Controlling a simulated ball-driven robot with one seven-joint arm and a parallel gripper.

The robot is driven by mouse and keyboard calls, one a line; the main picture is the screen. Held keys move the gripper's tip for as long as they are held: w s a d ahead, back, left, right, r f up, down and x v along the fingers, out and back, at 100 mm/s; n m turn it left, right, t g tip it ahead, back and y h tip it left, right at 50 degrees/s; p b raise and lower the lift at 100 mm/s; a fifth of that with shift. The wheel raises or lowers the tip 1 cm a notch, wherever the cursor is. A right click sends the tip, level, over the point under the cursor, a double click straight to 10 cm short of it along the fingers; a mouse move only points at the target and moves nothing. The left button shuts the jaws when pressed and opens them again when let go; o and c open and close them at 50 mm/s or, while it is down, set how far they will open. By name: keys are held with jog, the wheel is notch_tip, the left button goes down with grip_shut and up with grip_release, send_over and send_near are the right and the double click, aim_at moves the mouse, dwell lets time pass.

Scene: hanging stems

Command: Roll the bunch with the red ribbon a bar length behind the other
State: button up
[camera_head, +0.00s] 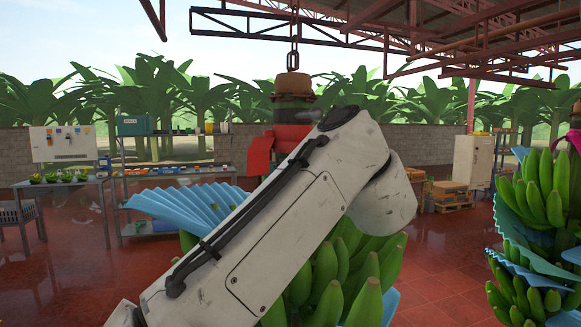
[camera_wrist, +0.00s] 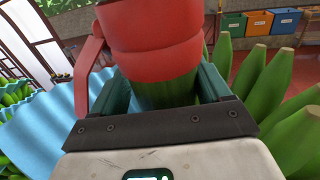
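The bunch with the red ribbon (camera_head: 325,268) hangs from a chain (camera_head: 293,50) in the middle of the head view. Its red ribbon (camera_head: 260,155) wraps the stem, and blue sheets (camera_head: 185,205) stick out among the green bananas. My arm hides much of this bunch and my gripper in that view. In the wrist view, my gripper (camera_wrist: 168,88) has its green fingers on both sides of the stem (camera_wrist: 165,93), just below the ribbon (camera_wrist: 150,35). The fingers appear shut on the stem. The other bunch (camera_head: 540,190) hangs at the right edge, with a magenta ribbon (camera_head: 574,140).
Tables (camera_head: 70,183) with items stand at the back left, near a white panel (camera_head: 62,143). A pale cabinet (camera_head: 472,161) and crates (camera_head: 450,190) stand at the back right. Red tiled floor (camera_head: 440,255) shows between the two bunches.

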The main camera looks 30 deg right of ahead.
jog(key=shift+o, duration=1)
jog(key=shift+a, duration=0.25)
jog(key=s, duration=0.3)
jog(key=s+b, duration=0.1)
jog(key=s, duration=0.3)
jog(key=s+b, duration=0.1)
jog(key=s, duration=0.2)
jog(key=shift+s+a, duration=0.35)
jog(key=shift+a, duration=0.05)
